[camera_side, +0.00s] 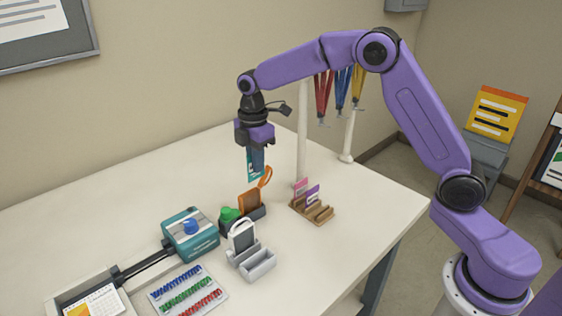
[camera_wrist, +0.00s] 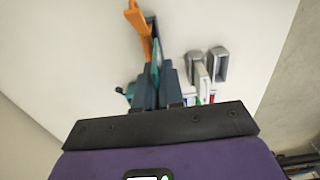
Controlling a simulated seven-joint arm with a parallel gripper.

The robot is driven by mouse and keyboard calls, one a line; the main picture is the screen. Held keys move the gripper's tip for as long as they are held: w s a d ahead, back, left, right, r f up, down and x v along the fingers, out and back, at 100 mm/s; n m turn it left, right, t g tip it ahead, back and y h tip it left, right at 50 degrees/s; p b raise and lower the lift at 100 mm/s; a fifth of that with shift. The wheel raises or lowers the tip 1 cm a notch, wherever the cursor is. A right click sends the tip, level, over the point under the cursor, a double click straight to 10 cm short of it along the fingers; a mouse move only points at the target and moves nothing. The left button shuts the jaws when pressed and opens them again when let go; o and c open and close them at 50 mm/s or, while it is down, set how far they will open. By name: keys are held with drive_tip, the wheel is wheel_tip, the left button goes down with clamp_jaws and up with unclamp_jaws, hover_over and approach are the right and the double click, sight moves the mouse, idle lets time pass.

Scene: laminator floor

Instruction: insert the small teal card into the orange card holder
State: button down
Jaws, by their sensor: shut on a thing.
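The small teal card (camera_side: 251,172) is held upright between the fingers of my gripper (camera_side: 258,168), which is shut on it. The card also shows edge-on between the fingertips in the wrist view (camera_wrist: 155,60). The orange card holder (camera_side: 249,203) stands upright in a dark stand (camera_side: 257,213), with an orange loop at its upper right. In the side view the card's lower edge appears just above the holder. In the wrist view the holder (camera_wrist: 139,20) is beyond the fingertips, slightly left of the card. My fingers hide part of the card.
A grey holder with a white card (camera_side: 241,236) stands in front of the orange one, beside a green-topped item (camera_side: 229,215). A wooden rack (camera_side: 312,209) with pink and purple cards is to the right. A teal machine (camera_side: 190,234) is at left. The table's back left is clear.

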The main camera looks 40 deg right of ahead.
wheel_tip(320, 180, down, 9)
drive_tip(key=w+a, duration=0.1)
drive_tip(key=shift+w, duration=0.4)
idle(1.6)
drive_tip(key=shift+a, duration=0.1)
idle(0.3)
drive_tip(key=c, duration=1.3)
unclamp_jaws()
drive_tip(key=shift+o, duration=0.6)
drive_tip(key=shift+a, duration=0.1)
wheel_tip(320, 180, up, 7)
drive_tip(key=shift+w, duration=0.15)
